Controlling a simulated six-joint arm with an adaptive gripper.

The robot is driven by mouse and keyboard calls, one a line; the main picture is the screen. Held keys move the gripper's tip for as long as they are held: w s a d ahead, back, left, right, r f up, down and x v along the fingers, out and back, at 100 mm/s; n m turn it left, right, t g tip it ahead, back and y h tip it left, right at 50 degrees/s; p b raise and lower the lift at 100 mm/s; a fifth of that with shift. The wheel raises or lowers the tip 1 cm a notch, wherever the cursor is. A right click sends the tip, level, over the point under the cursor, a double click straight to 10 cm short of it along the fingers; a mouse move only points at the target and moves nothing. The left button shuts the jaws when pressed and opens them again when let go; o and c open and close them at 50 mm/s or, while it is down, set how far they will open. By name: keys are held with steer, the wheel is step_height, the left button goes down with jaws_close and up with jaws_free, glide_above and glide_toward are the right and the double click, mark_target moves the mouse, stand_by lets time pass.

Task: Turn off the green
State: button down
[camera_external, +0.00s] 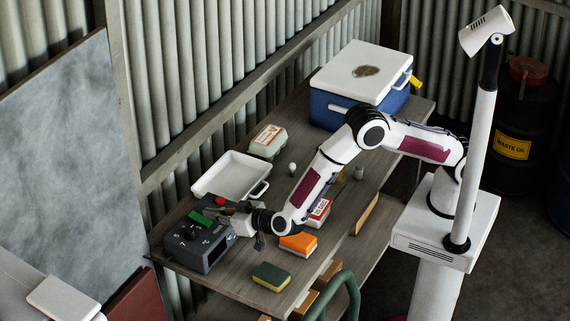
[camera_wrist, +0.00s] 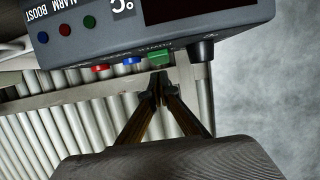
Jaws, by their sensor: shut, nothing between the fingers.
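A dark grey control box (camera_external: 195,243) stands at the left end of the bench. A green switch (camera_external: 200,217) sits on its top; it also shows in the wrist view (camera_wrist: 160,57), beside a blue switch (camera_wrist: 132,61) and a red switch (camera_wrist: 102,68). My gripper (camera_external: 226,211) is shut and empty, over the box's top. In the wrist view its fingertips (camera_wrist: 158,86) are together close to the green switch. I cannot tell whether they touch it, nor which way the switch is set.
A black knob (camera_wrist: 202,50) sits beside the green switch. A white tray (camera_external: 232,176) lies behind the box. An orange sponge (camera_external: 298,243) and a green-topped sponge (camera_external: 271,276) lie to its right. A blue cooler (camera_external: 325,110) stands at the far end.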

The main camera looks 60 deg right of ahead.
steer(key=shift+r, duration=0.1)
steer(key=shift+s+r, duration=0.1)
steer(key=shift+r, duration=0.6)
steer(key=r, duration=0.2)
steer(key=shift+s+r, duration=0.25)
steer(key=shift+r, duration=0.1)
steer(key=s, duration=1)
steer(key=shift+r, duration=0.35)
steer(key=shift+w, duration=0.1)
